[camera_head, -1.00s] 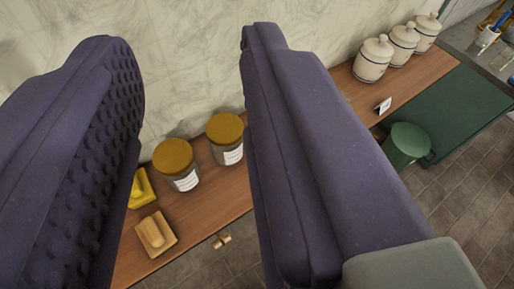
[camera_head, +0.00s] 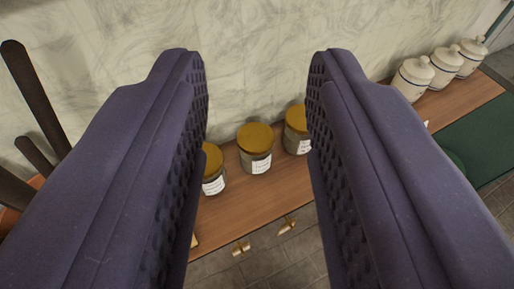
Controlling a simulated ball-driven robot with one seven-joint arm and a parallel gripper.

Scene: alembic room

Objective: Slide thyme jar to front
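Three glass jars with gold-brown lids and white labels stand in a row on a wooden shelf (camera_head: 250,203) against the wall. The left jar (camera_head: 213,183) is partly hidden by my left finger. The middle jar (camera_head: 255,160) is in clear view between my fingers. The right jar (camera_head: 296,140) is partly covered by my right finger. The label writing is too small to read, so I cannot tell which is thyme. My gripper (camera_head: 257,62) is open, its two purple padded fingers apart, with nothing seen held between them.
Several white lidded canisters (camera_head: 412,80) stand at the shelf's right end, near a green surface (camera_head: 485,140). Dark brown bars (camera_head: 34,95) stand at the far left. Brass knobs (camera_head: 241,248) show below the shelf's front edge, above the tiled floor (camera_head: 285,262).

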